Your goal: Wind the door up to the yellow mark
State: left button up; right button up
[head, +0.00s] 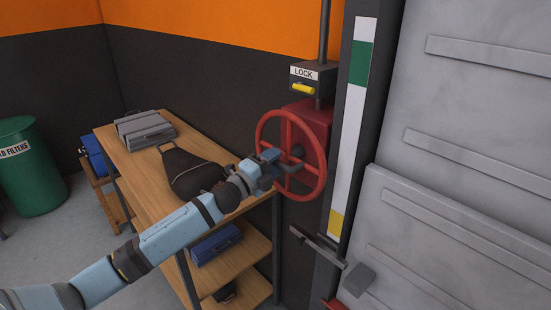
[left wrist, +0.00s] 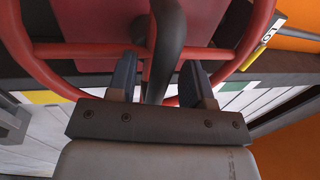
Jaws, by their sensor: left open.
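The red handwheel (head: 263,130) is mounted on a red box (head: 318,118) beside the door frame. My left gripper (head: 274,166) is at the wheel's front. In the left wrist view its open fingers (left wrist: 161,78) stand on either side of a dark curved handle (left wrist: 167,35), inside the red rim (left wrist: 40,70). I cannot tell if they touch it. The grey panelled door (head: 465,165) is at the right. The yellow mark (head: 336,222) is low on the white strip (head: 347,140), with a green mark (head: 361,50) near its top. My right gripper is not in view.
A box labelled LOCK with a yellow lever (head: 303,89) sits above the wheel. A grey bracket (head: 318,246) juts out below the strip. A wooden bench (head: 130,158) with a dark bag (head: 190,170) and grey case (head: 145,130) stands left. A green drum (head: 30,170) is farther left.

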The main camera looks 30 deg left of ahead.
pick_arm(q)
jog(key=shift+w+d+r, duration=0.1)
jog(key=shift+w, duration=0.2)
grip_shut()
jog(key=shift+d, duration=0.1)
